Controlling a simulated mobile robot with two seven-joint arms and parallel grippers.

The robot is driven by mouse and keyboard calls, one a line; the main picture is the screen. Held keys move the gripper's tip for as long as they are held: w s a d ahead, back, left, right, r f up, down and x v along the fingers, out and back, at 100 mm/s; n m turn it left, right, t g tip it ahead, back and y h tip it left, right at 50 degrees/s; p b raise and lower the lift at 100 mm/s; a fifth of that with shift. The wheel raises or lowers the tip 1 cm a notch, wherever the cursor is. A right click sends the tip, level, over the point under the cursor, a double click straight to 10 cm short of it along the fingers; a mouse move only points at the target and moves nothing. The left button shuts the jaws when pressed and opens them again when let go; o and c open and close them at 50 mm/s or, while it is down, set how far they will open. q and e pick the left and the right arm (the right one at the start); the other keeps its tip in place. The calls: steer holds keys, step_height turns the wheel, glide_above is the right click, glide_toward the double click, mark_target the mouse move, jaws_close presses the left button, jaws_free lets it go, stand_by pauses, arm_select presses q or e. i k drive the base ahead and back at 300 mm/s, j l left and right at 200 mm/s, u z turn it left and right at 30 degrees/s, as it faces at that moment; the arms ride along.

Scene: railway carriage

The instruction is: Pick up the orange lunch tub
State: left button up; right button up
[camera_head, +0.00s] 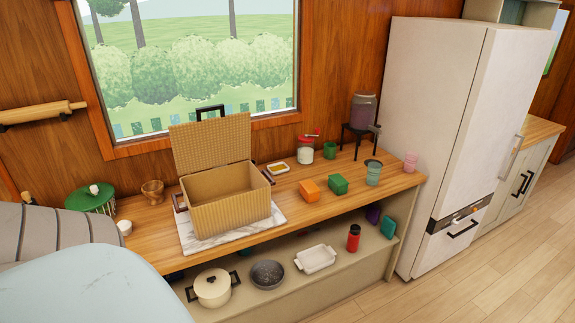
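The orange lunch tub (309,190) is a small, box-like tub standing on the wooden counter (345,175). It is right of the open wicker basket (228,212) and just left of a similar green tub (338,184), with a small gap between them. Its top and front are in plain view, and nothing covers it. Neither of my grippers shows in the head view, so I cannot see where they are relative to the tub.
The basket stands on a marble board (188,233), lid raised. Behind the tub are a small dish (278,168) and a jar (305,150); a cup (373,172) stands right. A pot (212,287) and bowl (267,274) sit below. The floor (450,285) at right is clear.

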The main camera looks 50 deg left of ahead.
mark_target(308, 189)
steer(key=u, duration=1.35)
